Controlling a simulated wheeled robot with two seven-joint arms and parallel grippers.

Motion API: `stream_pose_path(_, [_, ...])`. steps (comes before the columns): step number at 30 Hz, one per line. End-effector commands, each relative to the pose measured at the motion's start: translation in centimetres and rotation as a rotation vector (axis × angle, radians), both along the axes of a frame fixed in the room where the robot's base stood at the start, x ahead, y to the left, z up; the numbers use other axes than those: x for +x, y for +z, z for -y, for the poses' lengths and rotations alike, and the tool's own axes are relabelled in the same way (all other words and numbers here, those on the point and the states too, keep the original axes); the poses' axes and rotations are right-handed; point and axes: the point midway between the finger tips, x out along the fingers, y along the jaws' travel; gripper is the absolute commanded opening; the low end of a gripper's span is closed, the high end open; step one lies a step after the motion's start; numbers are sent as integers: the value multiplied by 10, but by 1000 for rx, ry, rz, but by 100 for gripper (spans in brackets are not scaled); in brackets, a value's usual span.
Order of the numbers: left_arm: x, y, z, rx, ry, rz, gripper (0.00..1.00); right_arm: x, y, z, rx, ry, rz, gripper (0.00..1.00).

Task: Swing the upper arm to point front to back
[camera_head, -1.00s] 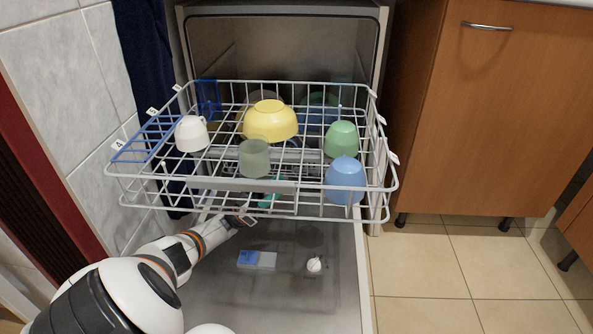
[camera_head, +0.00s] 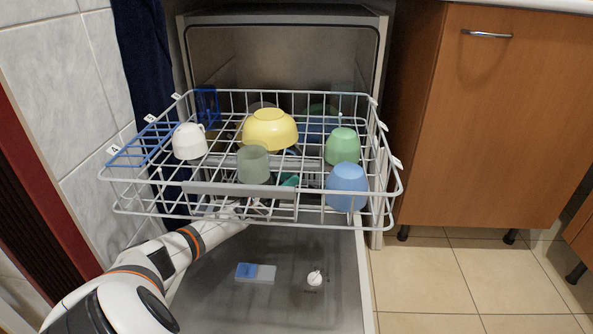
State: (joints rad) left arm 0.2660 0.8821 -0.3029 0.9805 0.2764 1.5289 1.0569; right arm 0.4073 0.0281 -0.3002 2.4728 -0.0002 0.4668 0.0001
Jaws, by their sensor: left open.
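A flat grey bar (camera_head: 235,189), which looks like the upper arm, lies under the upper rack (camera_head: 130,203). It runs mostly left to right in the picture, and rack wires cross in front of it. My left gripper (camera_head: 245,207) is open, just below the bar and behind the rack's front wires. The wires partly hide its fingers, and I cannot tell whether it touches the bar. My right gripper is not in view.
The rack holds a white cup (camera_head: 190,141), a yellow bowl (camera_head: 270,129), and grey-green (camera_head: 253,164), green (camera_head: 342,146) and blue (camera_head: 347,187) cups. The open door (camera_head: 215,300) lies below with a blue-and-white dispenser lid (camera_head: 256,273). A wooden cabinet (camera_head: 500,120) stands right.

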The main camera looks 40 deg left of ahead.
Motion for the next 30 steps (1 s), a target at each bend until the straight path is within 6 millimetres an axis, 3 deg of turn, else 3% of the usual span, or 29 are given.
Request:
stream_pose_path(6, [8,12,10,0,0,0,52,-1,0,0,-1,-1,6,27])
stream_pose_path(15, [9,14,11,0,0,0,52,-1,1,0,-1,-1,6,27])
stream_pose_path(24, [9,14,11,0,0,0,3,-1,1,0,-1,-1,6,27])
stream_pose_path(30, [9,14,11,0,4,0,0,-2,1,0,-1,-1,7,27])
